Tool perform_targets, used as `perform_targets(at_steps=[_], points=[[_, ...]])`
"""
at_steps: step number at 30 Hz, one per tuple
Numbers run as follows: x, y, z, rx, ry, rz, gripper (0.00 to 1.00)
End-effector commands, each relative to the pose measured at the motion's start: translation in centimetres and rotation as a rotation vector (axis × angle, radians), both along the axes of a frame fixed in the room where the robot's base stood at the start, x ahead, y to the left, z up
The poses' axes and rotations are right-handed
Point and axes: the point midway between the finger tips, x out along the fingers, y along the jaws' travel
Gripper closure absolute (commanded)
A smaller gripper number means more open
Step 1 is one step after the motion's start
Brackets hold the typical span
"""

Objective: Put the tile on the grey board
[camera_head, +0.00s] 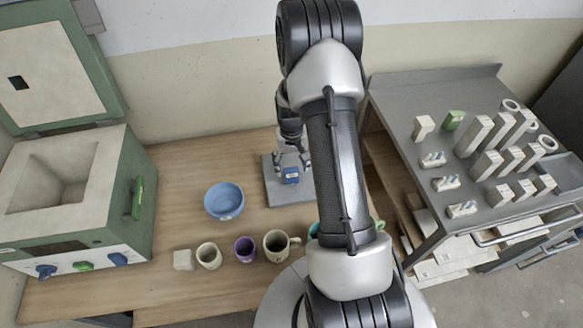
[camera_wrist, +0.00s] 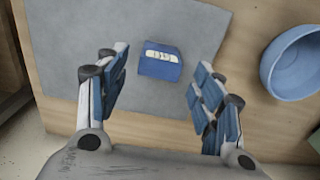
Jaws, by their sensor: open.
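A small blue tile (camera_wrist: 161,62) with a pale marked strip lies flat on the grey board (camera_wrist: 62,65) in the wrist view. In the head view the tile (camera_head: 290,175) shows on the grey board (camera_head: 276,194), near the back of the wooden table. My gripper (camera_wrist: 152,85) is open, with its fingers on either side of the tile in the picture and apart from it. In the head view my gripper (camera_head: 291,163) is over the board, and my arm hides the board's right part.
A blue bowl (camera_head: 224,201) stands left of the board. Several cups, including a purple one (camera_head: 245,249), line the table's front. A green kiln (camera_head: 70,190) with its lid up stands left. A grey metal bench (camera_head: 405,105) with many small pieces stands right.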

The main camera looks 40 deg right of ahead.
Motion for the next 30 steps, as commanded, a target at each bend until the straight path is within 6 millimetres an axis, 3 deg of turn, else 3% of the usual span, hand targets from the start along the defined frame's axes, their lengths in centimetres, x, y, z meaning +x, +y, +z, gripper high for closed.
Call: perform_targets(at_steps=[1, 6, 17, 20, 23, 27, 30], points=[[0.1, -0.1, 1.7, -0.002, -0.005, 0.0, 0.39], [0.1, -0.1, 5.3, -0.002, -0.005, 0.0, 0.39], [0.1, 0.4, 9.9, -0.005, -0.01, 0.009, 0.39], [0.2, 1.9, 13.1, -0.017, -0.034, 0.037, 0.39], [-0.3, 4.6, 17.9, -0.034, -0.073, 0.081, 0.39], [-2.6, 9.1, 24.5, -0.057, -0.136, 0.156, 0.39], [-5.1, 12.1, 28.4, -0.069, -0.181, 0.207, 0.39]])
